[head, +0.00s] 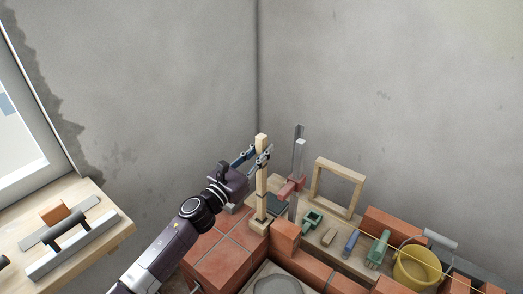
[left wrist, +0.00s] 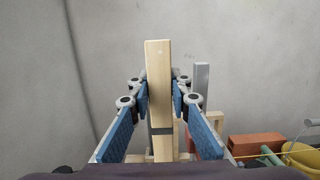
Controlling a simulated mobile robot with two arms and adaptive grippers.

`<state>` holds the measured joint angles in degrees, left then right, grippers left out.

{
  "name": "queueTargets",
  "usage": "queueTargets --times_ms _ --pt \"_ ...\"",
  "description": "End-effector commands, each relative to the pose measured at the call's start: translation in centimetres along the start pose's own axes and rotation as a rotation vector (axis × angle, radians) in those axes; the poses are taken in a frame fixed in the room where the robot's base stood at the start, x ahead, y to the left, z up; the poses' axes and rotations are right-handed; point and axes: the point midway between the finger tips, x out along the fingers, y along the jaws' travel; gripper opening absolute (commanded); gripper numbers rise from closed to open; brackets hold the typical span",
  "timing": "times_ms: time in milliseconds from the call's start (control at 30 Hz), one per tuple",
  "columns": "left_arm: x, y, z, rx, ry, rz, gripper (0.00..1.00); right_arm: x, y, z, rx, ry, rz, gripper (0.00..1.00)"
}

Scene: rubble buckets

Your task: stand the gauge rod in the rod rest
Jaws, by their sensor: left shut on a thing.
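The gauge rod (head: 261,184) is a pale wooden bar with dark bands, standing upright in the head view. My left gripper (head: 263,158) is shut on its upper part. In the left wrist view the rod (left wrist: 158,75) rises between the blue finger pads. A small pale wooden block, which looks like the rod rest (head: 259,227), is at the rod's foot by the corner of the brickwork. The rod's lower end meets or overlaps this block in the head view; I cannot tell whether it is seated in it. My right gripper is not in view.
A grey upright post with a red clamp (head: 291,187) stands close right of the rod. A wooden frame (head: 338,188), green tools (head: 378,248), bricks (head: 286,237) and a yellow bucket (head: 416,268) lie further right. A table with trowels (head: 75,232) is at left.

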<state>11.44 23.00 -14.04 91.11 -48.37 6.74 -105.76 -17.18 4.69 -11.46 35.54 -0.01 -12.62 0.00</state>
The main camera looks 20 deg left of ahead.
Motion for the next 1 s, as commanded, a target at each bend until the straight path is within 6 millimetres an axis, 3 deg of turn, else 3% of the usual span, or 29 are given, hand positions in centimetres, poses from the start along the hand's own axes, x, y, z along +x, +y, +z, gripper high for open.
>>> queueTargets --times_ms 100,367,1000 --pt "0.0 0.0 0.0 0.0 0.0 0.0 0.0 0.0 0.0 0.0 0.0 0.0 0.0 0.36" --pt "0.1 0.0 0.5 0.001 -0.001 0.0 0.0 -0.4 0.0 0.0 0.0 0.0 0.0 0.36" --pt "0.7 0.0 4.3 0.001 -0.001 0.0 0.0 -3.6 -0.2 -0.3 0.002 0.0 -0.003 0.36"
